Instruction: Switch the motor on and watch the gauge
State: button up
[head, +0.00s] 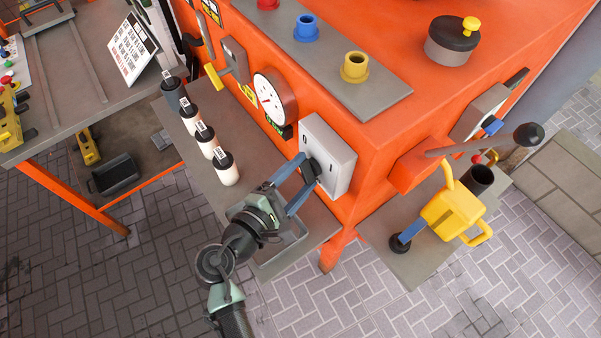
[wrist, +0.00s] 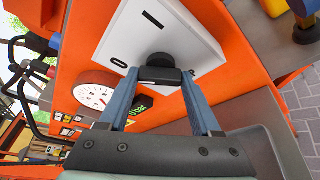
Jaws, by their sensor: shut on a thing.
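A pale grey switch box (head: 329,154) with a black rotary knob (head: 312,172) is fixed to the orange machine's front. In the wrist view, the box (wrist: 190,38) carries dark marks around its knob (wrist: 160,62). My gripper (head: 305,178) is shut on the knob's bar, with one blue finger on each side; it also shows in the wrist view (wrist: 158,76). The round white gauge (head: 270,96), in a red rim, is left of the box. It also shows in the wrist view (wrist: 92,96); its needle is too small to read surely.
Several white bottles with dark caps (head: 227,168) stand on the grey shelf (head: 245,205) left of my gripper. A green display (head: 278,129) sits below the gauge. A yellow jug (head: 453,212) and a long lever (head: 490,143) are at the right.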

jog(key=shift+f+b, duration=0.2)
jog(key=shift+b, duration=0.4)
jog(key=m+b, duration=0.1)
jog(key=b, duration=0.1)
jog(key=m+t+b, duration=0.1)
jog(key=b, duration=0.2)
jog(key=shift+f+m, duration=0.3)
jog(key=shift+f, duration=0.05)
jog(key=m+t+h+b, duration=0.1)
jog(key=m+b, duration=0.2)
jog(key=b, duration=0.4)
jog(key=m+t+h+b, duration=0.1)
jog(key=m+b, duration=0.3)
jog(key=b, duration=0.3)
jog(key=m+t+h+b, duration=0.1)
jog(key=m+b, duration=0.2)
jog(key=b, duration=0.5)
jog(key=shift+r+m, duration=0.2)
jog(key=shift+m, duration=0.2)
jog(key=o, duration=1.4)
jog(key=shift+c, duration=0.2)
